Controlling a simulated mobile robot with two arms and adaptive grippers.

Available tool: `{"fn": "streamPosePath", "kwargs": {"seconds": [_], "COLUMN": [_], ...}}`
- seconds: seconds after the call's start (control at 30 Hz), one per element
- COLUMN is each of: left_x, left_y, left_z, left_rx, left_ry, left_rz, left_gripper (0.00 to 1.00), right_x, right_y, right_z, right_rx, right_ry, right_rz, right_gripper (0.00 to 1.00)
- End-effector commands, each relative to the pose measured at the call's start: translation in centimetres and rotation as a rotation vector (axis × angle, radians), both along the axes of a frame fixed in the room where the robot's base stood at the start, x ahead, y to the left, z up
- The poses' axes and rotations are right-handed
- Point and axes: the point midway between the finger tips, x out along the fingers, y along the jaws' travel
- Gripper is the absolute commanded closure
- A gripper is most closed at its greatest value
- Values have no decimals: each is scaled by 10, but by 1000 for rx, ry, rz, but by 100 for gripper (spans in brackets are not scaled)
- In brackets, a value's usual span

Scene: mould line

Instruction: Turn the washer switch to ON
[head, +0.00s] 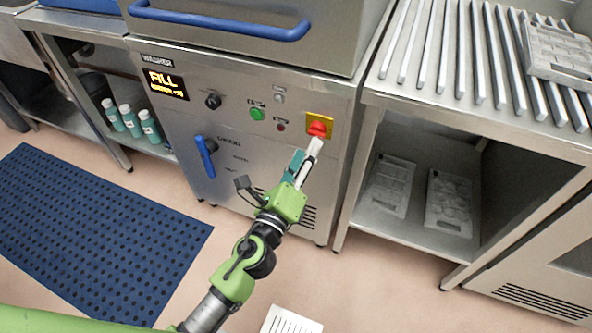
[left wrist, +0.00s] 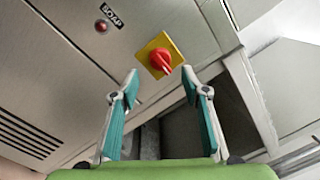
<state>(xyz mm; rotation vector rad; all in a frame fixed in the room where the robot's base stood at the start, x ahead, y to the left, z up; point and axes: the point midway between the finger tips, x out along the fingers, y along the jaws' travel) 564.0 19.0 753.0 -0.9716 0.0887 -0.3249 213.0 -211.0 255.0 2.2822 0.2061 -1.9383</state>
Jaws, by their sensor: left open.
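The washer (head: 200,130) is a steel cabinet with a front control panel. Its switch is a red rotary knob (head: 317,129) on a yellow square plate (head: 326,120) at the panel's upper right. In the left wrist view the red knob (left wrist: 160,59) is just beyond the fingertips, between them and slightly above. My left gripper (head: 314,147) is in front of the switch, its fingers pointing up at it. In the left wrist view the left gripper (left wrist: 160,82) is open, with teal pads and nothing between them. I cannot tell if a fingertip touches the knob. My right gripper is not in view.
A lit display (head: 165,84), a green button (head: 257,113), a black knob (head: 213,101) and a blue lever (head: 205,156) are on the same panel. A blue handle (head: 220,22) spans the hood above. A roller table (head: 470,95) stands at the right. A blue mat (head: 90,235) lies on the floor.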

Motion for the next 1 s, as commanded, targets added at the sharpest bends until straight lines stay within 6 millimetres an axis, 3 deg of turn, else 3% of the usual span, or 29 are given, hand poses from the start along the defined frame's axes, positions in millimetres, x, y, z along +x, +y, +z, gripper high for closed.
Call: {"fn": "streamPosePath", "kwargs": {"seconds": [0.2, 0.4, 1.0], "left_x": [-38, -56, -60], "left_y": [13, 19, 20], "left_z": [-4, -4, -5], "left_rx": [1, 1, 2], "left_ry": [3, 1, 0], "left_rz": [2, 2, 1], "left_gripper": [58, 58, 58], "right_x": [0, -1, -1], "right_y": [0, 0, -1], "right_z": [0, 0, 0], "right_rx": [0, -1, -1], "right_ry": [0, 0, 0], "right_rz": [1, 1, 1], "right_gripper": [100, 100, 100]}}
